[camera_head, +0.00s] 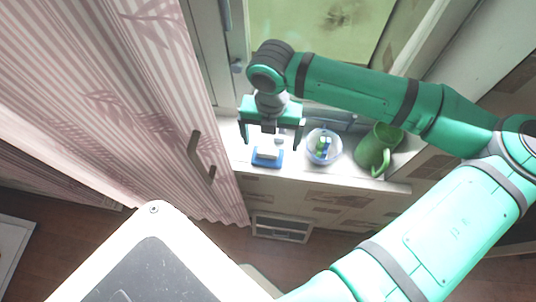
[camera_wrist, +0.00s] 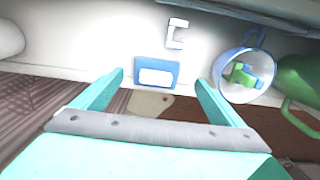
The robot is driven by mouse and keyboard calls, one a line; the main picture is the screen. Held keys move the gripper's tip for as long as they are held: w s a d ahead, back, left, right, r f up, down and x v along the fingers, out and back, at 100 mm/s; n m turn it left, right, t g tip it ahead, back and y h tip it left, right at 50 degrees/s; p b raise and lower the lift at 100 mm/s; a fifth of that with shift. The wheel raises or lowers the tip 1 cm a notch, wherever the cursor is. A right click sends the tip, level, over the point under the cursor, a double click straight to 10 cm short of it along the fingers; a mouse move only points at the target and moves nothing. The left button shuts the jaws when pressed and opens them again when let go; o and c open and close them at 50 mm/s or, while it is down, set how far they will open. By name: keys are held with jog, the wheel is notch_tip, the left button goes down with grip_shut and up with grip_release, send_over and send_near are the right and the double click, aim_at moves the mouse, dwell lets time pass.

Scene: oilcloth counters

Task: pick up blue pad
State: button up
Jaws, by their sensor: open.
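The blue pad (camera_head: 267,161) lies flat on the white window ledge, with a white block (camera_head: 268,151) on top of it. In the wrist view the blue pad (camera_wrist: 156,65) shows as a blue rim around the white block (camera_wrist: 155,77), ahead of and between my fingers. My gripper (camera_head: 271,140) is open and empty above the ledge, its fingers pointing down. In the wrist view my gripper (camera_wrist: 160,80) has its fingertips spread wider than the pad. I see no contact between fingers and pad.
A clear round container (camera_head: 324,146) with blue and green pieces stands right of the pad. A green pitcher (camera_head: 378,150) stands farther right. A white bracket-shaped piece (camera_wrist: 177,33) lies behind the pad. A pink striped curtain (camera_head: 150,90) hangs at the left.

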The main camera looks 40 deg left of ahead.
aim_at(268, 149)
jog(key=f, duration=0.4)
jog(key=shift+s+a+f, duration=0.15)
jog(key=shift+s+f, duration=0.1)
jog(key=shift+s, duration=0.1)
jog(key=shift+f, duration=0.55)
jog(key=c, duration=1.1)
